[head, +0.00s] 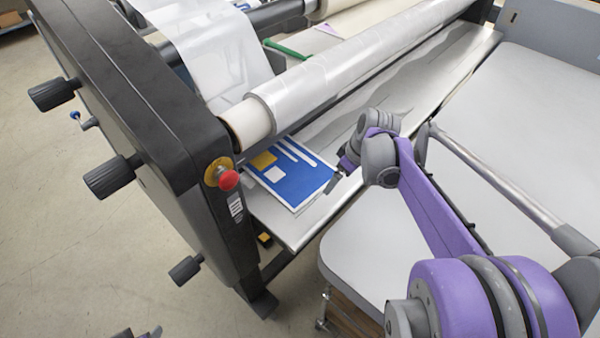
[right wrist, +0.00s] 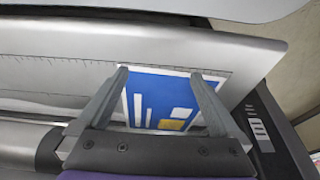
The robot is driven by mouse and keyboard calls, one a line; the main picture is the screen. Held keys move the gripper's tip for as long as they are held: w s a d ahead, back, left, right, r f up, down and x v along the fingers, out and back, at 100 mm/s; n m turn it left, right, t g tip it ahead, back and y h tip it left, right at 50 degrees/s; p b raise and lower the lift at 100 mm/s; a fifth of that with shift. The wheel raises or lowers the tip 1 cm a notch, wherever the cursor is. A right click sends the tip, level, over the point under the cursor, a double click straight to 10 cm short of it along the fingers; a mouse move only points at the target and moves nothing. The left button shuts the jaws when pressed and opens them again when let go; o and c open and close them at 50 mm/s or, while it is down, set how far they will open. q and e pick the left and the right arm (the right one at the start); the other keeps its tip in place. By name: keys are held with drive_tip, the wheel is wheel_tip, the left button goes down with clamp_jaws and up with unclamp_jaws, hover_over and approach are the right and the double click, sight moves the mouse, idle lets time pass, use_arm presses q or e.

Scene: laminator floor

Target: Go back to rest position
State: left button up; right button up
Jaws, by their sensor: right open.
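A blue printed sheet with white and yellow blocks (head: 290,172) lies flat on the laminator's metal feed table (head: 300,228), below the front roller. My right gripper (head: 334,184) is at the sheet's right edge in the head view. In the right wrist view the right gripper (right wrist: 158,76) is open, and the sheet (right wrist: 150,95) shows between and beyond its two fingers. Whether the fingers touch the sheet cannot be told.
The laminator's black side panel (head: 140,110) carries several black knobs and a red stop button (head: 228,180). A film roll (head: 340,75) spans above the feed table. A pale grey table (head: 500,120) with a metal rail stands at right. Floor at left is clear.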

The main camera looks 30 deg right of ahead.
drive_tip(key=shift+p+v, duration=0.35)
drive_tip(key=shift+v, duration=0.55)
